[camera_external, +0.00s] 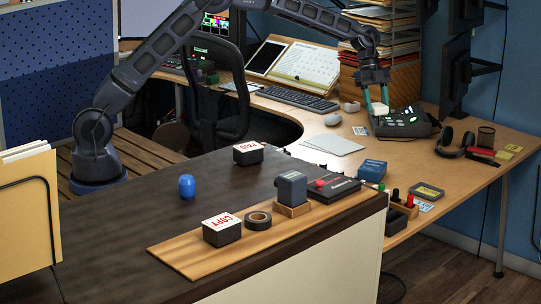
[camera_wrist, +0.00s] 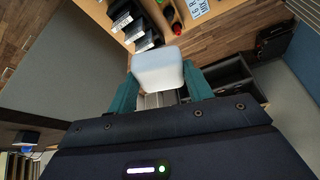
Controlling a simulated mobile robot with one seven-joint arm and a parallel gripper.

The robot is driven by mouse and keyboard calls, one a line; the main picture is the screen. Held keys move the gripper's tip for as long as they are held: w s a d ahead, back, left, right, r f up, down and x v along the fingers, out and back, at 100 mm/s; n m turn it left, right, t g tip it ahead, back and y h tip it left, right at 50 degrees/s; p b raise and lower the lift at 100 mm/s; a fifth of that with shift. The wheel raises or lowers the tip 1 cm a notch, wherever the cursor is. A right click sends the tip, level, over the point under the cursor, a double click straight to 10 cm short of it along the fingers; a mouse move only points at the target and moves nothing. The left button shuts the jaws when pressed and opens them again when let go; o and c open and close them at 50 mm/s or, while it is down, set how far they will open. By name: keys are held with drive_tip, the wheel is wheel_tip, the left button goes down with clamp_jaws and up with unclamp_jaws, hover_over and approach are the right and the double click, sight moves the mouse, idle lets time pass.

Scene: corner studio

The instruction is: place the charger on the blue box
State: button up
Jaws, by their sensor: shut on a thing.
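My gripper (camera_external: 376,97) has teal fingers and is shut on a small white rounded block, the charger (camera_external: 379,109). It holds the charger over the right part of the wooden desk, in front of a dark device with green lights. In the wrist view the charger (camera_wrist: 157,69) sits between the fingertips of my gripper (camera_wrist: 161,80). The blue box (camera_external: 372,170) is a small dark-blue box on the desk, nearer the camera and below the gripper in the picture. Its top looks bare. I cannot make out the blue box surely in the wrist view.
The dark device (camera_external: 403,122) stands close behind the gripper. Headphones (camera_external: 455,143) lie to the right. White sheets (camera_external: 333,145) and a mouse (camera_external: 333,119) lie to the left. Stamps, including a COPY stamp (camera_external: 222,230), stand on the dark counter. A small wooden holder (camera_external: 404,207) is near the blue box.

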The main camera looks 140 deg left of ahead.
drive_tip(key=s+a+f+n+y, duration=0.1)
drive_tip(key=s+a+f+n, duration=0.35)
drive_tip(key=s+a, duration=0.9)
approach(370, 168)
drive_tip(key=shift+m, duration=0.45)
drive_tip(key=x, duration=0.6)
drive_tip(key=shift+d+r, duration=0.1)
drive_tip(key=shift+d, duration=0.15)
drive_tip(key=o, duration=1)
drive_tip(key=v, duration=1.2)
drive_tip(key=shift+d, duration=0.2)
